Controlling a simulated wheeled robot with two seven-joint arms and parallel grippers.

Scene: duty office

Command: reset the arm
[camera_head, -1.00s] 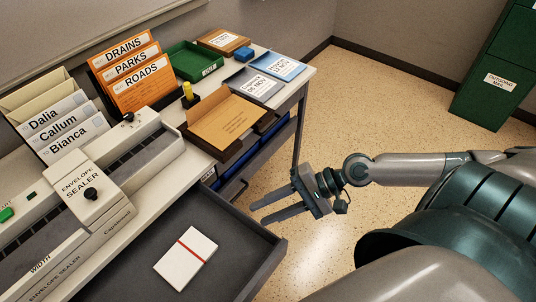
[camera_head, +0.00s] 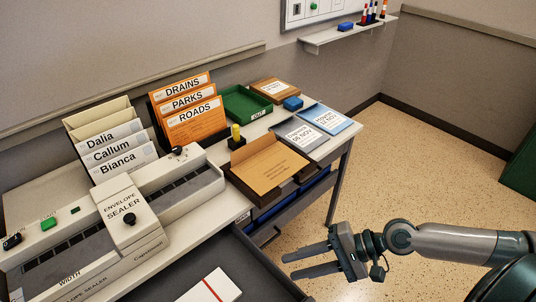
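My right gripper (camera_head: 316,262) is at the lower right, its arm coming in from the right edge. Its two fingers point left and are spread apart, with nothing between them. It hangs over the floor, beside the open grey drawer (camera_head: 262,262); in this view the fingertips come close to the drawer's right side, and I cannot tell the gap. My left gripper is not in view.
An envelope sealer (camera_head: 130,215) fills the desk's left. A white pack (camera_head: 212,288) lies in the drawer.

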